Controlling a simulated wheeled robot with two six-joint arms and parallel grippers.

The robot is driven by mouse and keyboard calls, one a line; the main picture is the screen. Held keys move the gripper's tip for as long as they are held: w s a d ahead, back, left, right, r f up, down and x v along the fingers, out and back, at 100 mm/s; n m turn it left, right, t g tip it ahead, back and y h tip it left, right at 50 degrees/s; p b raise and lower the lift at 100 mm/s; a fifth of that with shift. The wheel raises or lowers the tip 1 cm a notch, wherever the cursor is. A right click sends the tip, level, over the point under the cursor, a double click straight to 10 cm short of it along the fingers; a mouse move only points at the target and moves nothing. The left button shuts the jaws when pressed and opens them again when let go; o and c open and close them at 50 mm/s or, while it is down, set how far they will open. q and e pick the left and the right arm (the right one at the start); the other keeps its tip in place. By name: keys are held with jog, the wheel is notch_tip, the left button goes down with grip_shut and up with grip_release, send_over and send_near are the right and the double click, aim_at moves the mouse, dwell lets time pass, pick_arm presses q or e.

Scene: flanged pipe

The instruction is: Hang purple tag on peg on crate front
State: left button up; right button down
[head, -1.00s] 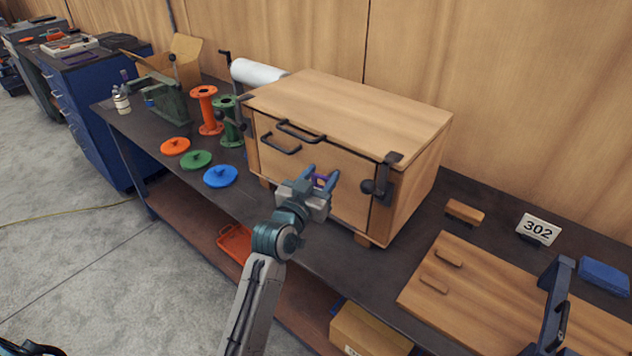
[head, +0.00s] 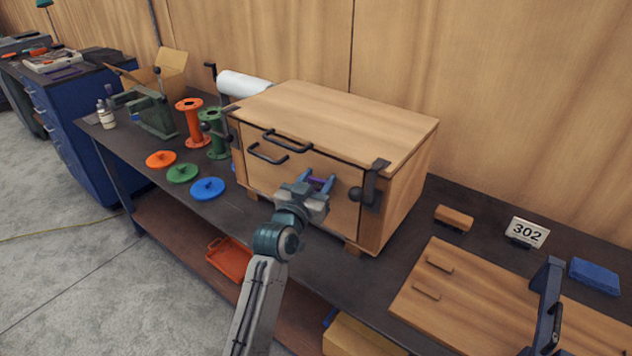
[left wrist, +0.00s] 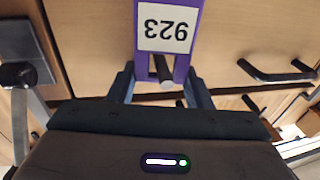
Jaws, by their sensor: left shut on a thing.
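My left gripper (head: 318,184) is at the front of the wooden crate (head: 345,115), below its dark handles and left of the right-hand latch. It is shut on the purple tag (head: 318,182), mostly hidden by the fingers in the head view. In the left wrist view the purple tag (left wrist: 196,15) has a white label reading 923, upside down, and sits between the gripper's fingers (left wrist: 160,85). A dark peg with a grey end (left wrist: 165,78) shows within the tag's opening. How far it passes through is unclear.
Dark handles (head: 287,140) and a latch (head: 368,190) stick out from the crate front. Orange, green and blue lids (head: 208,188) lie on the bench to the left.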

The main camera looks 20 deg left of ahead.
dwell(0.3)
pick_arm(q)
jog(key=o, duration=1)
jog(key=shift+a, duration=0.15)
jog(key=shift+o, duration=0.2)
